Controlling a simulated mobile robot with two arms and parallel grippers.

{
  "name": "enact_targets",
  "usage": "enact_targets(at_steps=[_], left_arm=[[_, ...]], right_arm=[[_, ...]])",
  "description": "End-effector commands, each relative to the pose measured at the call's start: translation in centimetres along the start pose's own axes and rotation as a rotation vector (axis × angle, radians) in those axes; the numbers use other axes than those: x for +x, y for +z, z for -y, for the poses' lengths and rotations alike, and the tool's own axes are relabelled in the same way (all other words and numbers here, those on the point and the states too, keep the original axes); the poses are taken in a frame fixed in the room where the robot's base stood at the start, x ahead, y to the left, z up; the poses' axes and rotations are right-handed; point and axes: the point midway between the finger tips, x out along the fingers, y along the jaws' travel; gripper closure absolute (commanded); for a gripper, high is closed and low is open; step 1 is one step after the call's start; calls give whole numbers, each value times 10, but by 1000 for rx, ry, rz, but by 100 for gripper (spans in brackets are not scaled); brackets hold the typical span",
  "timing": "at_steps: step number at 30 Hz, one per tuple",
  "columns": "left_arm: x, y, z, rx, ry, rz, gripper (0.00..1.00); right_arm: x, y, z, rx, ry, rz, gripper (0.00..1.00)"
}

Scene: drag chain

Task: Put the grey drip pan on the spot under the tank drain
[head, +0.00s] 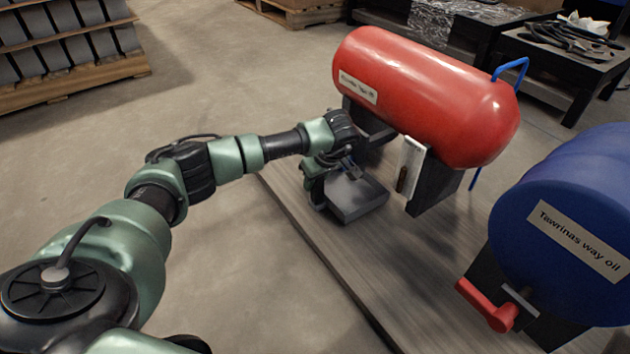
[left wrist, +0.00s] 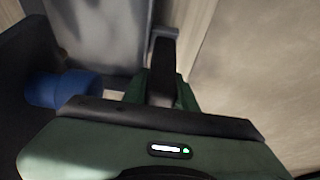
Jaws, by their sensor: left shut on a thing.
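The grey drip pan (head: 358,200) is a shallow dark-grey tray low over the wooden platform, in front of the red tank (head: 425,95). My left gripper (head: 338,178) is shut on the pan's left side. I cannot tell whether the pan touches the platform. In the left wrist view, the left gripper's finger (left wrist: 163,72) is at the upper middle, beside a grey surface (left wrist: 105,35) that seems to be the pan. A short blue cylinder (left wrist: 62,88) shows at the left there. I cannot make out the tank's drain or the marked spot. My right gripper is not in view.
The tank rests on dark supports (head: 437,185). A blue drum (head: 560,220) with a red tap (head: 487,305) stands at the right. The wooden platform (head: 340,260) is bare in front of the pan. A loaded pallet (head: 75,85) is at the back left.

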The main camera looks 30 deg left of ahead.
Motion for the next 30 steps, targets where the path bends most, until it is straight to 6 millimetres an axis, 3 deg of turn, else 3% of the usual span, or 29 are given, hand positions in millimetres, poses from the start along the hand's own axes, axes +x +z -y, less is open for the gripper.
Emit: enact_targets(at_steps=[11, 12, 14, 25, 28, 30], left_arm=[[10, 5, 1, 1, -3, 0, 100], [12, 5, 2, 2, -6, 1, 67], [12, 6, 2, 2, -7, 1, 51], [12, 6, 3, 4, -11, 2, 51], [2, 2, 3, 4, -10, 2, 51], [-16, -1, 3, 5, -9, 1, 51]], right_arm=[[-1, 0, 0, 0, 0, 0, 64], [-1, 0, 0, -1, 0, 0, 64], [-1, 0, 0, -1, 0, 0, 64], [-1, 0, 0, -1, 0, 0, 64], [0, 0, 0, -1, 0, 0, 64], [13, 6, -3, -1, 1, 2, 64]])
